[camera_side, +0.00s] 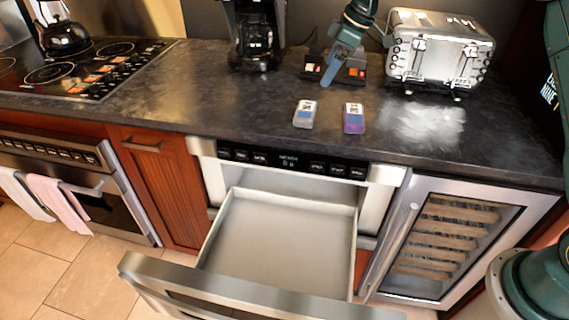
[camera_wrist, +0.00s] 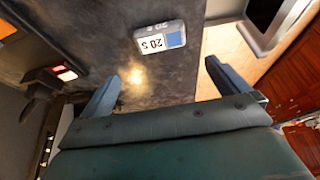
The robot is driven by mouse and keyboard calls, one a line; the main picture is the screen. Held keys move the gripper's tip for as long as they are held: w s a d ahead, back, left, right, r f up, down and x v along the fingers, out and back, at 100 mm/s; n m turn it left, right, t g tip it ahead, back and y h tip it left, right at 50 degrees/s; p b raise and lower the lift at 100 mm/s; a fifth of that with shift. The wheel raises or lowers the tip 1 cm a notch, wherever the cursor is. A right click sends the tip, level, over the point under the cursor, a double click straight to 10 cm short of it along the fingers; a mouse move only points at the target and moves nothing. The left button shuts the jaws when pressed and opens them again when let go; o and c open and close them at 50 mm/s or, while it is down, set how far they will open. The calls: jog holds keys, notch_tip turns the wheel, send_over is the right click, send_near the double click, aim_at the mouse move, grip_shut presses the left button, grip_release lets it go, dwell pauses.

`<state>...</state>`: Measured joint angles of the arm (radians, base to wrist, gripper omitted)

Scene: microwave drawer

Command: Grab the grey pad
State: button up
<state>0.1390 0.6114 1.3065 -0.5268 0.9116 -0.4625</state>
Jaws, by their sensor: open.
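The grey pad (camera_side: 304,114), with a white and blue label on top, lies flat on the dark countertop near its front edge. It also shows in the wrist view (camera_wrist: 160,38), beyond my fingertips, its label reading "20 S". My gripper (camera_side: 328,80) is above the counter, behind and to the right of the grey pad in the side view. In the wrist view its two blue fingers (camera_wrist: 161,71) are spread apart with nothing between them. The gripper is apart from the pad.
A purple pad (camera_side: 353,118) lies just right of the grey pad. A toaster (camera_side: 440,50) and a coffee maker (camera_side: 254,40) stand at the back. The microwave drawer (camera_side: 280,240) below is pulled open and empty. The counter left of the grey pad is clear.

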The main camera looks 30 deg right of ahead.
send_over(306, 109)
jog(key=s+d, duration=0.2)
notch_tip(306, 109, down, 8)
jog(key=shift+w+a+r, duration=0.1)
jog(key=shift+a+r, duration=0.05)
jog(key=shift+r, duration=0.1)
jog(key=shift+x, duration=2.6)
jog(key=c, duration=0.6)
jog(key=shift+c, duration=0.3)
jog(key=shift+r, duration=0.25)
